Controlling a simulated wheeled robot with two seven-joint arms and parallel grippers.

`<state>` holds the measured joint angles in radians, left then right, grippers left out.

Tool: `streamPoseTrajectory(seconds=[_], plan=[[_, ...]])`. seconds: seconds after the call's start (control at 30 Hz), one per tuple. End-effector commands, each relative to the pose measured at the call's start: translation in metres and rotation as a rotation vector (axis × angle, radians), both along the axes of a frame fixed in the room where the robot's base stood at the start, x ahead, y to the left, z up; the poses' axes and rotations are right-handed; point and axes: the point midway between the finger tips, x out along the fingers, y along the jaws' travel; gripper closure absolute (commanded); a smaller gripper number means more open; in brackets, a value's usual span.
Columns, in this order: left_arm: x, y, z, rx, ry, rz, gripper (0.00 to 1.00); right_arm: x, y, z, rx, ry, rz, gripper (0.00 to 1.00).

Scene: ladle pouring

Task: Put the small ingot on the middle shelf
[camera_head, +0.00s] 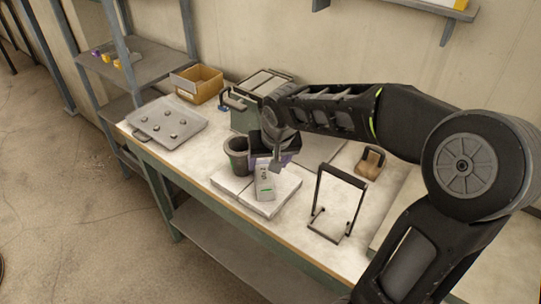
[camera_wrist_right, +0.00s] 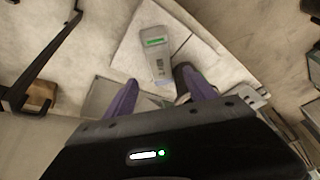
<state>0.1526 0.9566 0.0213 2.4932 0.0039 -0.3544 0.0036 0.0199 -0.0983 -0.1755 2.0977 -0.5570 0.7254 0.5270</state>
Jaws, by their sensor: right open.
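My right gripper (camera_head: 277,160) reaches over the workbench with its purple fingers pointing down behind a grey handheld device. In the right wrist view the fingers (camera_wrist_right: 160,82) are spread apart, and I see nothing clearly held between them. I cannot make out the small ingot for certain in either view; the gripper and arm hide part of the bench. The grey metal rack stands at the left, with one shelf (camera_head: 150,62) carrying small purple and yellow items and another shelf (camera_head: 120,108) below it. My left gripper is not in view.
The handheld device (camera_head: 264,185) with a green display lies on white slabs (camera_head: 285,190). A dark pot (camera_head: 237,150), a knobbed grey plate (camera_head: 152,128), a cardboard box (camera_head: 197,82), a green machine (camera_head: 243,120), a black stand (camera_head: 321,190) and a brown block (camera_head: 370,163) crowd the bench.

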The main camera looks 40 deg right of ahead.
Motion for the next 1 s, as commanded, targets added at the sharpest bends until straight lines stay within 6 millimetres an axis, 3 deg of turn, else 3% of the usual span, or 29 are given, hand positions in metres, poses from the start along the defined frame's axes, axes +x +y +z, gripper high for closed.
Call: streamPoseTrajectory(seconds=[0.1, 0.3, 1.0], plan=[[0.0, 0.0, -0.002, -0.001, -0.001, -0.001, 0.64, -0.008, 0.002, 0.021, 0.0, -0.005, 0.0, 0.36], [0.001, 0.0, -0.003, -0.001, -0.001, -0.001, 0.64, -0.015, 0.004, 0.038, 0.0, -0.001, 0.0, 0.36], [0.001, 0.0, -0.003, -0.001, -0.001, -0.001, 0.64, -0.015, 0.006, 0.036, 0.002, 0.003, 0.005, 0.36]])
